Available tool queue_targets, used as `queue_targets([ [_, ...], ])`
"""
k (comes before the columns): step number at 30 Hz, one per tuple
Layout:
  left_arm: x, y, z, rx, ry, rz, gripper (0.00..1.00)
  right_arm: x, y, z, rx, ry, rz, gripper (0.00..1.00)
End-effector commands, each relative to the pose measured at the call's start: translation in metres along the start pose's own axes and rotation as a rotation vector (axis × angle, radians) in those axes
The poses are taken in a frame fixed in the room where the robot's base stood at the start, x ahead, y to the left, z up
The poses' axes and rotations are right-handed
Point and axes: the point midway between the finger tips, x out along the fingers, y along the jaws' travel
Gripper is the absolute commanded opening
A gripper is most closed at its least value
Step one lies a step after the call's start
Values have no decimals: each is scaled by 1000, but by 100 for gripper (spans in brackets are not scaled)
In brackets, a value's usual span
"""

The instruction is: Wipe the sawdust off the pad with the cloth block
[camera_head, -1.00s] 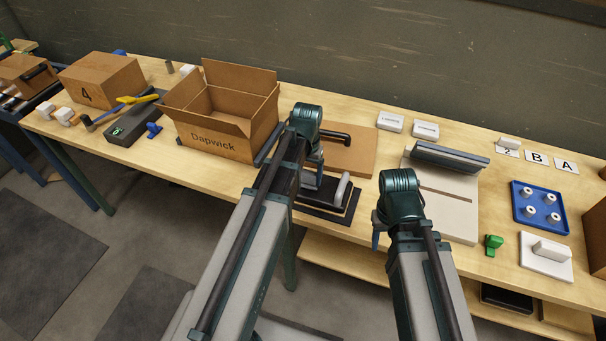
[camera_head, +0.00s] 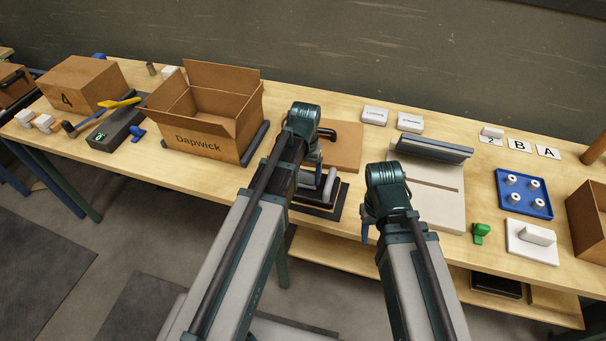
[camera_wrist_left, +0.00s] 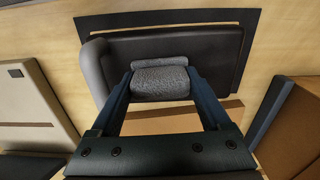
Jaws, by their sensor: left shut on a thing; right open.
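The black pad (camera_wrist_left: 225,48) lies on a thin dark sheet (camera_wrist_left: 245,20) on the bench, with a rounded grey bar along one end. In the head view the pad (camera_head: 324,202) is partly hidden by my left arm. My left gripper (camera_wrist_left: 160,82) is shut on the grey cloth block (camera_wrist_left: 160,64), over the pad's middle; I cannot tell whether the block touches it. In the head view the block is hidden. I make out no sawdust on the visible pad. My right gripper (camera_head: 366,232) is open and empty at the bench's front edge, right of the pad.
A brown board (camera_head: 343,148) lies behind the pad. The open Dapwick carton (camera_head: 205,143) stands to the left. A beige board with a grey bar (camera_head: 437,200) lies to the right, then a green clip (camera_head: 481,232) and a blue tray (camera_head: 526,203).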

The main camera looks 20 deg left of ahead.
Motion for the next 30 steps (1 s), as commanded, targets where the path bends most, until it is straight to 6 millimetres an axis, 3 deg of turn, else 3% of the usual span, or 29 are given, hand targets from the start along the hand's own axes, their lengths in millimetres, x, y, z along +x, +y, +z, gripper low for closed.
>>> queue_targets([
  [15, -54, -2, 0, -2, 1, -5, 36, -54, 5, 3, 0, 0, 0, 50],
  [30, -60, -2, 0, -2, 1, -5, 36, -60, 6, 4, 0, 0, 0, 50],
])
